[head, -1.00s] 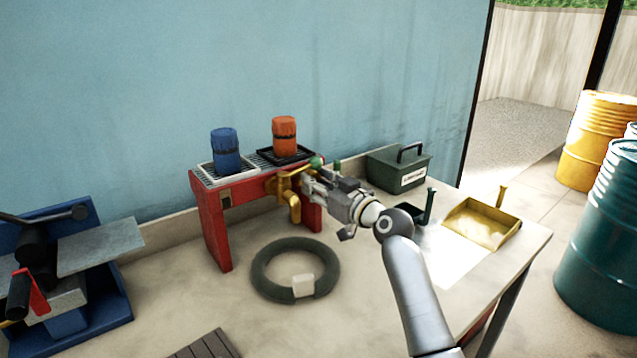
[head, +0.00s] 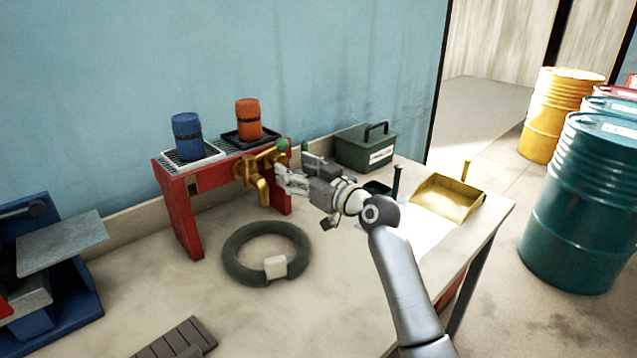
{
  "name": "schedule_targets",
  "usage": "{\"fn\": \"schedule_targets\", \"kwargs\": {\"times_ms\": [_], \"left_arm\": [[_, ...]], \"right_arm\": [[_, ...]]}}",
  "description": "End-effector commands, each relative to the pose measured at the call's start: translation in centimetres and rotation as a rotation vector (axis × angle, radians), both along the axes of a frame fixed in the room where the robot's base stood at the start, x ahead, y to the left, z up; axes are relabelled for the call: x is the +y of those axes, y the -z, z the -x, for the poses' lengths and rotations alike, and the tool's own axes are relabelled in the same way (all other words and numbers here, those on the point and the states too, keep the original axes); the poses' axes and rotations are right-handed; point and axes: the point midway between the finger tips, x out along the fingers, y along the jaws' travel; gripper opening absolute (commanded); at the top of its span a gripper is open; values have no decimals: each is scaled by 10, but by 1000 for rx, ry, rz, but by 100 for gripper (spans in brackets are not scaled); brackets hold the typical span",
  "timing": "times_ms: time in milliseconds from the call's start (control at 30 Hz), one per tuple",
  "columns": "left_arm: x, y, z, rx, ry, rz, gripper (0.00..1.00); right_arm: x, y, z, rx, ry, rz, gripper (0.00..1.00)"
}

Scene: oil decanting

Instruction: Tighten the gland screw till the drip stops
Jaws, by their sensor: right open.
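A brass tap (head: 257,178) sticks out from the front of a red stand (head: 178,212) on the bench. Its spout points down. The gland screw is too small to make out, and I cannot see any drip. My right gripper (head: 281,175) is open just to the right of the tap, with its fingers pointing left at it. I cannot tell whether a fingertip touches the brass. A green knob (head: 281,145) shows just above the gripper. My left gripper is not in view.
A blue container (head: 187,136) and an orange one (head: 249,119) stand on the stand. A dark ring (head: 236,268) lies in front. A green box (head: 352,152), a yellow dustpan (head: 447,199) and a slatted mat (head: 176,340) lie around. Drums stand right, beyond the bench.

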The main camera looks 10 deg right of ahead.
Motion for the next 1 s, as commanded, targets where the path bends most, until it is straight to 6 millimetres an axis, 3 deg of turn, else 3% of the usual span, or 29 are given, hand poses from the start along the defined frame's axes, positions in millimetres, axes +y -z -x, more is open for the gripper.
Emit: {"fn": "schedule_targets", "kwargs": {"times_ms": [433, 1000], "left_arm": [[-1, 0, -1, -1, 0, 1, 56], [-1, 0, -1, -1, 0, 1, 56]], "right_arm": [[-38, 1, 57, 2, 0, 1, 56], [-43, 1, 65, 1, -1, 0, 56]]}}
